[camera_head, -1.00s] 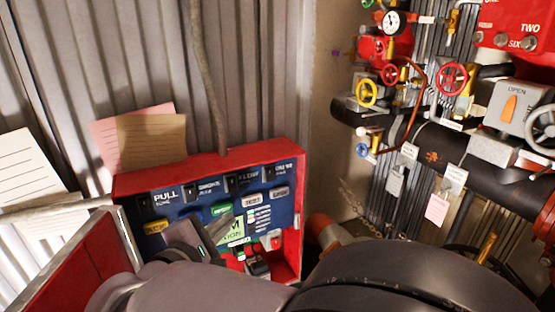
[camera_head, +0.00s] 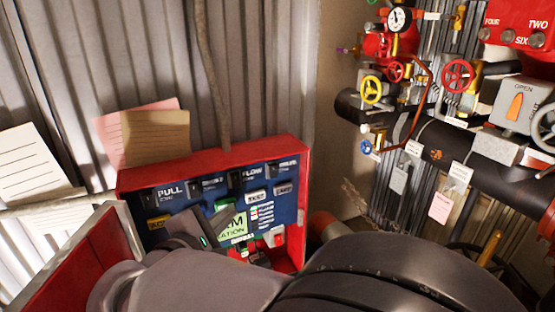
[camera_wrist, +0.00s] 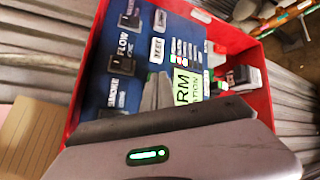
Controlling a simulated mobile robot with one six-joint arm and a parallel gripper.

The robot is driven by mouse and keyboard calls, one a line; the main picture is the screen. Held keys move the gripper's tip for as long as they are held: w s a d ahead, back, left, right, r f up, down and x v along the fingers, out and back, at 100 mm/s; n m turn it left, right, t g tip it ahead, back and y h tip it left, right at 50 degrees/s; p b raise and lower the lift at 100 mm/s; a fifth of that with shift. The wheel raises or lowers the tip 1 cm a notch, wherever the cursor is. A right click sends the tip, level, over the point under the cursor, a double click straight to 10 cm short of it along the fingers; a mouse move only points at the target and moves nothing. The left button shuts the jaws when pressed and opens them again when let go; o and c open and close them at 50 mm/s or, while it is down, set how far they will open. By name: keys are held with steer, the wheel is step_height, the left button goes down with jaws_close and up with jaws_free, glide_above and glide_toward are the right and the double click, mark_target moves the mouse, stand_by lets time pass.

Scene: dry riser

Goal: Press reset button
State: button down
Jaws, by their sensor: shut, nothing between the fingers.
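The open red alarm box (camera_head: 210,160) holds a blue panel (camera_head: 290,212) with labelled switches and buttons; the wrist view shows the panel (camera_wrist: 97,75) too. My gripper (camera_head: 224,218) is shut and empty in front of the panel's middle. Its fingers (camera_wrist: 158,92) point at the panel beside the green alarm label (camera_wrist: 187,87). I cannot tell whether they touch it. Two pale buttons (camera_head: 257,196) sit right of the fingers, one seemingly marked TEST. A yellow button (camera_head: 158,222) is at the left. I cannot read which button is reset; the gripper hides part of the panel.
The box's red door (camera_head: 70,265) stands open at the left. Pink and tan paper sheets (camera_head: 150,138) hang on the corrugated wall above. Pipes, valve wheels (camera_head: 457,76) and hanging tags (camera_head: 440,208) fill the right side. My arm covers the lower foreground.

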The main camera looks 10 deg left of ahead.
steer(key=shift+w+a, duration=0.15)
steer(key=shift+w, duration=0.15)
stand_by(0.4)
steer(key=shift+s, duration=0.1)
steer(key=shift+s+d+b, duration=0.3)
steer(key=shift+s+d, duration=0.15)
steer(key=shift+s, duration=0.25)
steer(key=s+d, duration=0.1)
steer(key=s, duration=0.2)
steer(key=s+d, duration=0.1)
steer(key=shift+s+d+b, duration=0.15)
steer(key=shift+d+b, duration=0.2)
steer(key=shift+b, duration=0.05)
stand_by(0.5)
